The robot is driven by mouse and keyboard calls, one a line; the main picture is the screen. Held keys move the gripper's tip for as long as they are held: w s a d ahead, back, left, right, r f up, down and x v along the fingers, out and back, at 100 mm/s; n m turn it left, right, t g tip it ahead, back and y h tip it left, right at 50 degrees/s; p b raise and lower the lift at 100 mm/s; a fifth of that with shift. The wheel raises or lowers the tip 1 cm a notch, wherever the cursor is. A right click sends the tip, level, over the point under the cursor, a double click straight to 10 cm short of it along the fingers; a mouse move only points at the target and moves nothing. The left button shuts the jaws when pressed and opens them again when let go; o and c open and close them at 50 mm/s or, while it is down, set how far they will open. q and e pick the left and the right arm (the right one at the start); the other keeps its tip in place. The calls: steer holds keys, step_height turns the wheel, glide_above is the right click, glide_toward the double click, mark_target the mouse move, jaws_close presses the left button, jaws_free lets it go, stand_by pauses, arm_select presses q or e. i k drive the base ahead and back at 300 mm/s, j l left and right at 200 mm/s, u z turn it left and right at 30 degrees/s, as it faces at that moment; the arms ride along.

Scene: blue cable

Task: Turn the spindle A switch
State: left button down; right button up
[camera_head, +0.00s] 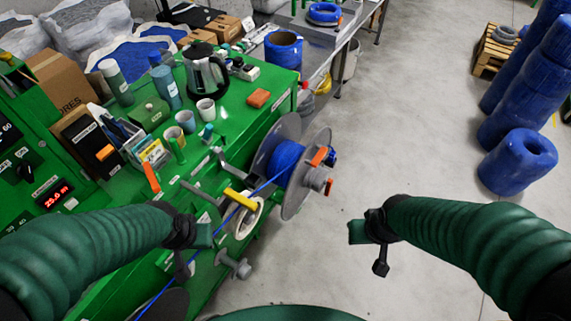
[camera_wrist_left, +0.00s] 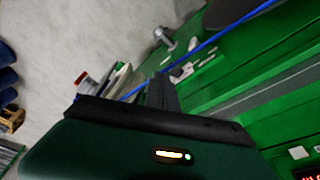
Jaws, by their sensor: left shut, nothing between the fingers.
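The green control panel (camera_head: 30,160) stands at the left of the head view, with black knobs, small labels and a red digital display (camera_head: 53,193). A dark switch knob (camera_head: 25,171) sits above the display; its label is too small to read, so I cannot tell which switch is spindle A's. My left gripper (camera_head: 190,252) is shut and empty, over the bench's front side, right of the panel and apart from it. Its dark fingers (camera_wrist_left: 161,92) show in the left wrist view near the blue cable (camera_wrist_left: 222,35). My right gripper (camera_head: 371,250) hangs over bare floor; its jaw state is unclear.
A reel (camera_head: 287,165) with blue cable stands at the bench's right edge, with orange handles and a yellow lever (camera_head: 240,199) nearby. Cups, bottles and a kettle (camera_head: 206,72) crowd the green bench top. Blue rolls (camera_head: 517,162) stand far right. The floor between is clear.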

mark_target(25, 169)
steer(key=u, duration=0.4)
steer(key=l+u, duration=0.1)
steer(key=u, duration=0.25)
steer(key=k+u, duration=0.1)
steer(key=u, duration=0.65)
steer(key=i+u, duration=0.15)
steer(key=u, duration=0.35)
